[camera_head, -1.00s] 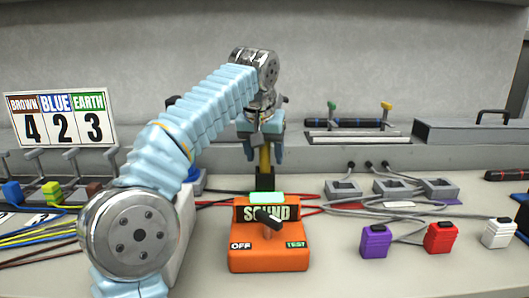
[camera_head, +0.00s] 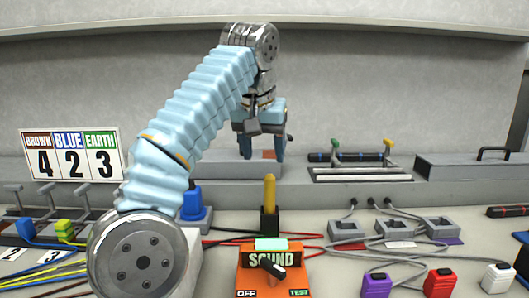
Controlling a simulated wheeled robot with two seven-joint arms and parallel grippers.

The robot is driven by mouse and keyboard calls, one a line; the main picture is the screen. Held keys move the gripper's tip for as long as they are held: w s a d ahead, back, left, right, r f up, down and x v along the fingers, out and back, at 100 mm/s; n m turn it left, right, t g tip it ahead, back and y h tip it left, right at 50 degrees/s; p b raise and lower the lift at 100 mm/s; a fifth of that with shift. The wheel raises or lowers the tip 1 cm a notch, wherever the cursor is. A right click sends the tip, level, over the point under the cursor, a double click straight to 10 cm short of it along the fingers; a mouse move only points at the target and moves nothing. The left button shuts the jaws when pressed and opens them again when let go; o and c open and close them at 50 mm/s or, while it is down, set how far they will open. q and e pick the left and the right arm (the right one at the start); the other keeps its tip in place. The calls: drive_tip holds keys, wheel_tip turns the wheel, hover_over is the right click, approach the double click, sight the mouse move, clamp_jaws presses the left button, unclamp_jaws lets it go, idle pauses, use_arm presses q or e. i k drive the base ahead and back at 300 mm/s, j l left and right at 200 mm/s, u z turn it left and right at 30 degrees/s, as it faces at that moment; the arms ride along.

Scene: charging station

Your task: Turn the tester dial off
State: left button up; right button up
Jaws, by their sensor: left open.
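The orange tester (camera_head: 271,285) stands at the bottom centre and is cut off by the picture's lower edge. Its black dial (camera_head: 271,267) is slanted, with its lower end pointing right, toward the TEST label (camera_head: 299,293). The OFF label (camera_head: 246,293) is at the lower left. A pale green panel (camera_head: 271,243) tops the SOUND sign. My left gripper (camera_head: 262,153) is open, fingers down, above and behind the tester. It is clear of the upright yellow handle (camera_head: 270,190) in its black base. My right gripper is not in view.
Grey sockets (camera_head: 394,229) and purple (camera_head: 376,286), red (camera_head: 439,283) and white plugs (camera_head: 498,278) lie right. A blue plug (camera_head: 193,203) stands left of the handle. Coloured wires run left. A number sign (camera_head: 72,155) and a grey toolbox (camera_head: 472,164) stand at the back.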

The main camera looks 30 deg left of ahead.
sight(276, 270)
drive_tip(key=k, duration=1.5)
